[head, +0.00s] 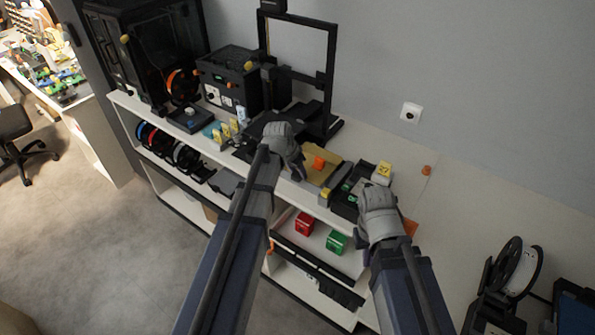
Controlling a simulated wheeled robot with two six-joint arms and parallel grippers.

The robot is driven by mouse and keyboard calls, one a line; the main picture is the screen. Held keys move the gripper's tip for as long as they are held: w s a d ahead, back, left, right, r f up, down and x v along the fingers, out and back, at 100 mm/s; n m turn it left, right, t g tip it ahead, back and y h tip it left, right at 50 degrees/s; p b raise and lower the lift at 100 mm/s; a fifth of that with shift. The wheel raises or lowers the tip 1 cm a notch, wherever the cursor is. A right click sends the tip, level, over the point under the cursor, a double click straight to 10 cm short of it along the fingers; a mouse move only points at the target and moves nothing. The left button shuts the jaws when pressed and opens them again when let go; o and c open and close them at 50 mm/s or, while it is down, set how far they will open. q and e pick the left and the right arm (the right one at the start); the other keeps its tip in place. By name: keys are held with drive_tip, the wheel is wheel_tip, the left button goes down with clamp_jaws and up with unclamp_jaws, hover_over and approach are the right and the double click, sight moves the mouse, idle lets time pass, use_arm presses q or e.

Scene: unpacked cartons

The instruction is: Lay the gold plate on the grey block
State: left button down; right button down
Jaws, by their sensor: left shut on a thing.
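The gold plate (328,164) is a flat tan piece on the shelf top, right of centre in the head view. My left gripper (297,173) is at the plate's left edge and shut on it; the fingertips are partly hidden. I cannot tell whether the plate is raised or touching what is under it. A greyish edge (341,175) shows along the plate's right side and may be the grey block; it is too small to be sure. My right gripper (377,190) is over the dark tray to the right, and its fingers are unclear.
An orange piece (318,162) shows at the plate. A black printer (300,112) stands behind. Red (304,223) and green (336,242) boxes sit on the shelf below. The right shelf top is largely clear.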

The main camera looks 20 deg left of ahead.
use_arm(q)
drive_tip(key=shift+f+b, duration=0.45)
drive_tip(key=shift+f, duration=0.1)
drive_tip(key=shift+c, duration=1.8)
unclamp_jaws()
drive_tip(key=shift+r, duration=0.15)
drive_tip(key=shift+r+p, duration=1.55)
drive_tip(key=shift+p, duration=0.2)
drive_tip(key=p+v, duration=0.7)
drive_tip(key=shift+r, duration=0.4)
drive_tip(key=shift+s, duration=0.15)
